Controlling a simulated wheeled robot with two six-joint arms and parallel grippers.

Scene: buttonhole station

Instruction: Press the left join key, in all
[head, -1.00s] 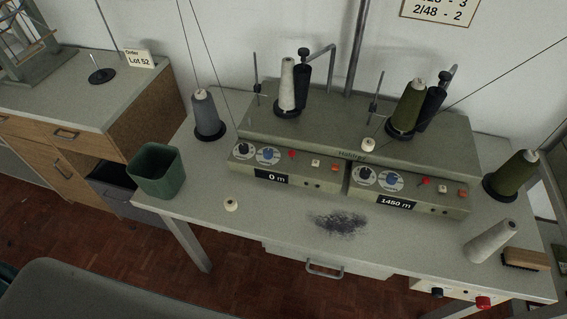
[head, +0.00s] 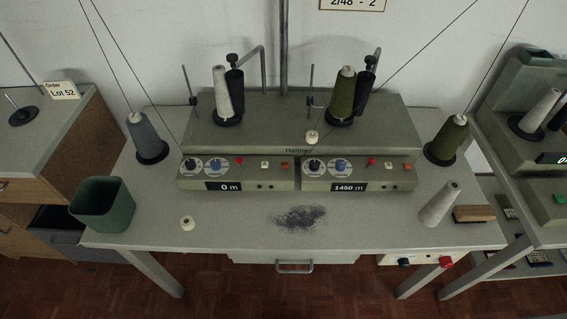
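The winding machine (head: 250,135) stands on the table with two control panels on its front. The left panel (head: 240,173) has a black knob (head: 191,164), a blue knob (head: 214,166), a red piece (head: 239,160), a small white key (head: 264,165) and an orange-red key (head: 285,165). Its display (head: 223,186) reads 0 m. The key labels are too small to read, so I cannot tell which is the join key. The right panel (head: 358,174) has the same layout, and its display (head: 349,187) reads 1450 m. Neither gripper is in view.
A green bin (head: 103,207) stands at the table's left edge. A small white spool (head: 187,223) and a dark fluff patch (head: 298,217) lie in front of the panels. A white cone (head: 439,204) and a brush (head: 474,213) are at right. The front middle is mostly clear.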

